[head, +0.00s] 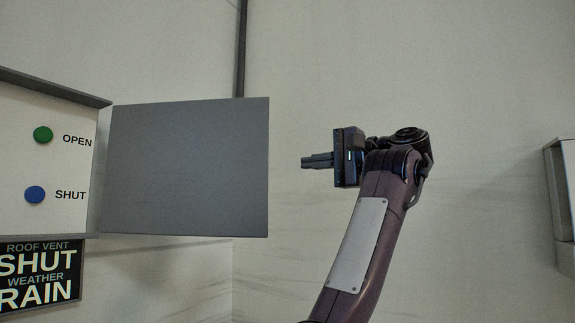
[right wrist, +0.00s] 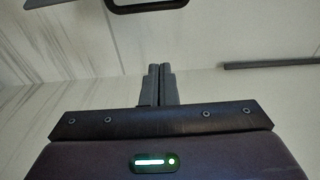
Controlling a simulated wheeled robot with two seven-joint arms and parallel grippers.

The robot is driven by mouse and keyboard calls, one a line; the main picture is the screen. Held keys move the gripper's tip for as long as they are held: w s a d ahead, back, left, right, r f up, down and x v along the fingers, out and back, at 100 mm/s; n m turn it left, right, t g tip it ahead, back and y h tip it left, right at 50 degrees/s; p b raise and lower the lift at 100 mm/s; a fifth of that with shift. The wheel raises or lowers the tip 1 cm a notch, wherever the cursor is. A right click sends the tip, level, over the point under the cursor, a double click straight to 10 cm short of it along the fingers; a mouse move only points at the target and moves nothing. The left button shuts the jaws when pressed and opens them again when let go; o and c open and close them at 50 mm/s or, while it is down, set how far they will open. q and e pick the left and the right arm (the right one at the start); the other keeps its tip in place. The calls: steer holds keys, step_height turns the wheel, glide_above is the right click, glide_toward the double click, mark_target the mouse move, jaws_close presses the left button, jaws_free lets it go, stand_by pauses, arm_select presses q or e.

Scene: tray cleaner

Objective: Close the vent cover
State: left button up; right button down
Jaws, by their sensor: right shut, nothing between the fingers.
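The vent cover (head: 190,168) is a flat grey panel. It stands swung open to the right of a wall box (head: 70,180), joined along its left edge. The box's white face shows a green OPEN button (head: 43,134) and a blue SHUT button (head: 35,195). My right gripper (head: 305,162) is right of the cover's free edge, apart from it in the picture, with its fingers pointing left. Its fingers (right wrist: 159,72) are together and empty in the right wrist view. My left gripper is not in view.
A sign (head: 40,275) under the box reads ROOF VENT SHUT, WEATHER RAIN. A dark vertical pipe (head: 241,50) runs up the wall behind the cover. A pale cabinet (head: 562,190) stands at the right edge. A dark-framed part (right wrist: 150,8), unclear, shows in the right wrist view.

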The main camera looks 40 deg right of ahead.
steer(key=w+a+p, duration=0.6)
steer(key=w+p, duration=0.1)
stand_by(0.4)
steer(key=shift+f, duration=0.1)
